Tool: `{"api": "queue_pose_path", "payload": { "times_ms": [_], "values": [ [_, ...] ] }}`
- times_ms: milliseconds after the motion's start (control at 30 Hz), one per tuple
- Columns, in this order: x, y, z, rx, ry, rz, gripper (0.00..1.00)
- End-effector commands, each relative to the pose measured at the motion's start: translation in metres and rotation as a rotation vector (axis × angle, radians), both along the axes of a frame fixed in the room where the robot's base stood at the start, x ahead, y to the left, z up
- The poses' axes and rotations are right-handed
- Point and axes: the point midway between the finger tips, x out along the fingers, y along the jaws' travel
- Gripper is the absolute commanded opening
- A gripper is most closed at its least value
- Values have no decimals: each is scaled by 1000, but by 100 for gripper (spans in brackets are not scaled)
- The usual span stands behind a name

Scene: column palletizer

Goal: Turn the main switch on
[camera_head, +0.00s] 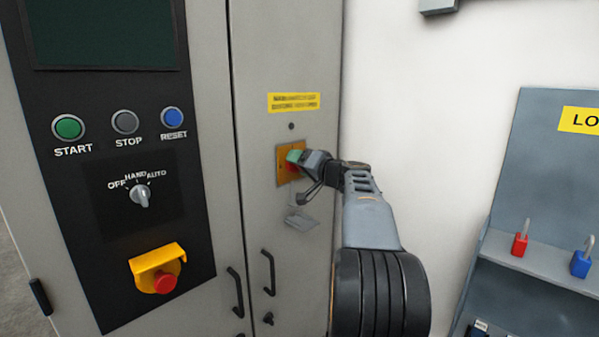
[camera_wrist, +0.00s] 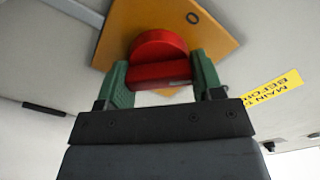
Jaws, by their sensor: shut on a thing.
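The main switch is a red rotary handle (camera_wrist: 158,70) on a yellow-orange plate (camera_wrist: 212,28), fixed to the grey cabinet door. In the head view the plate (camera_head: 282,172) sits below a yellow label, and my gripper mostly covers the handle. My gripper (camera_head: 297,160) reaches it from the right. In the wrist view my gripper's green fingers (camera_wrist: 160,80) stand on either side of the handle's grip bar and are shut on it. The bar lies level across the wrist picture.
A yellow label (camera_head: 293,102) is above the switch. A grey tag (camera_head: 301,221) hangs below it. To the left is a black panel with a mode selector (camera_head: 140,195) and an emergency stop (camera_head: 160,277). A lock station (camera_head: 545,170) with padlocks stands at right.

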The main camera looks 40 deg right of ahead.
Motion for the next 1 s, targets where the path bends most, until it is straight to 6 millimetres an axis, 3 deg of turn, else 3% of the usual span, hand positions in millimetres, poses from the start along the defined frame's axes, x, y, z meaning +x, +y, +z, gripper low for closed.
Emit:
{"api": "queue_pose_path", "payload": {
  "times_ms": [600,1000],
  "values": [
    [0,-2,-3,542,98,1,37],
    [0,-2,-4,736,133,1,37]
  ]
}}
